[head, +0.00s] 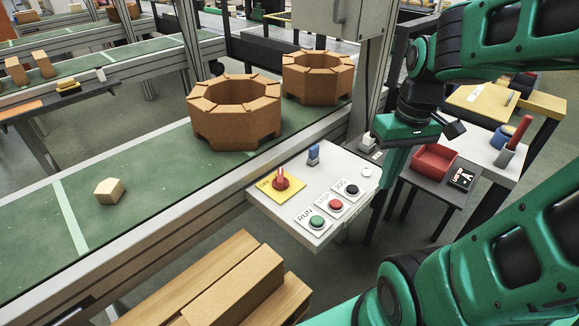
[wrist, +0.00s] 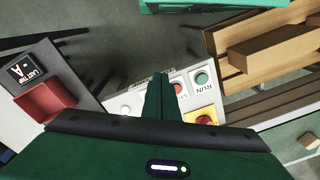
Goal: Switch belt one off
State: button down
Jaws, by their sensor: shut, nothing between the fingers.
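A light grey control panel (head: 310,233) stands at the near side of the green conveyor belt (head: 150,185). It carries a red rotary knob (head: 282,180) on a yellow plate, a green RUN button (head: 317,221), a red button (head: 336,205) and a black button (head: 352,190). No belt number is readable. My gripper (head: 381,212) is shut and empty, fingers down, at the panel's right side. In the wrist view, its fingertips (wrist: 160,85) hide part of the panel beside the red button (wrist: 177,88).
Brown octagonal rings (head: 235,110) and a small block (head: 109,191) sit on the belt. A grey post rises behind the panel. A red tray (head: 435,161) stands on a side table at right. Wooden pieces (head: 235,290) lie in front, below the panel.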

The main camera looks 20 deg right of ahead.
jog(key=w+a+f+n+y, duration=0.1)
jog(key=w+a+n, duration=0.1)
jog(key=w+n, duration=0.5)
jog(key=w+a+f+n+t+y, duration=0.1)
jog(key=w+a+n+y, duration=0.1)
jog(key=w+n, duration=0.6)
jog(key=shift+w+a+y, duration=0.3)
jog(key=shift+w+a, duration=0.2)
jog(key=shift+w, duration=2.35)
send_near(285, 178)
jog(key=f, duration=0.1)
jog(key=s+d+f, duration=0.1)
jog(key=d+f, duration=0.1)
jog(key=shift+s+d+f, duration=0.15)
jog(key=shift+s+f, duration=0.1)
jog(key=a, duration=0.2)
jog(key=w, duration=0.1)
jog(key=shift+w+a+f, duration=0.1)
jog(key=shift+a+f, duration=0.15)
jog(key=shift+a, duration=0.15)
jog(key=shift+w+a, duration=0.25)
jog(key=shift+a, duration=0.25)
